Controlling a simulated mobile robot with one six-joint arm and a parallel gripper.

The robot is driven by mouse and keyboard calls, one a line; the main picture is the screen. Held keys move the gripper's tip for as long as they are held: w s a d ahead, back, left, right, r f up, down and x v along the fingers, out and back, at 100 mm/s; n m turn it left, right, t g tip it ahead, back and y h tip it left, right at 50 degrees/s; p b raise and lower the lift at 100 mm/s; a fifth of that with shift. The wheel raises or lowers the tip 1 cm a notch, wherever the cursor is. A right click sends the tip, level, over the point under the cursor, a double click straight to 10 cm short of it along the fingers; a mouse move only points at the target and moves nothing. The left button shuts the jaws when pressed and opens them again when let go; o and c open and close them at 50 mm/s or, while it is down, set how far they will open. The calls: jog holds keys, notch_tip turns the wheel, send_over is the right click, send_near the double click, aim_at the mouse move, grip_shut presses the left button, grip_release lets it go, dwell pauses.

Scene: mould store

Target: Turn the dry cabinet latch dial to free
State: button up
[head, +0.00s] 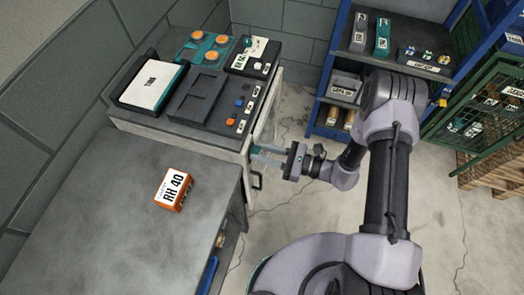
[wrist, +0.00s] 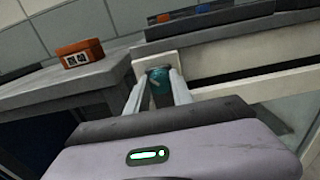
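The dry cabinet (head: 180,130) is a pale box with a dark top, standing behind the grey bench. Its latch dial (wrist: 160,80) is a round teal knob on the pale front, seen in the wrist view. My gripper (head: 262,154) reaches the cabinet front from the right in the head view. In the wrist view my gripper (wrist: 161,84) has its two pale fingers parted, one on each side of the dial. I cannot tell whether both fingers press on it. The dial's pointer and markings cannot be made out.
Black and teal trays (head: 200,97) lie on the cabinet top. A blue shelf rack (head: 340,45) and green mesh (head: 480,125) stand to the right.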

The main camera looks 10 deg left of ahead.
grip_shut()
jog(key=m, duration=0.3)
jog(key=shift+m, duration=0.4)
jog(key=m, duration=0.4)
jog(key=shift+w+m, duration=0.1)
jog(key=shift+m, duration=0.2)
jog(key=m, duration=0.5)
jog(key=shift+f+p, duration=0.1)
jog(key=shift+p, duration=0.3)
jog(key=shift+m, duration=2.3)
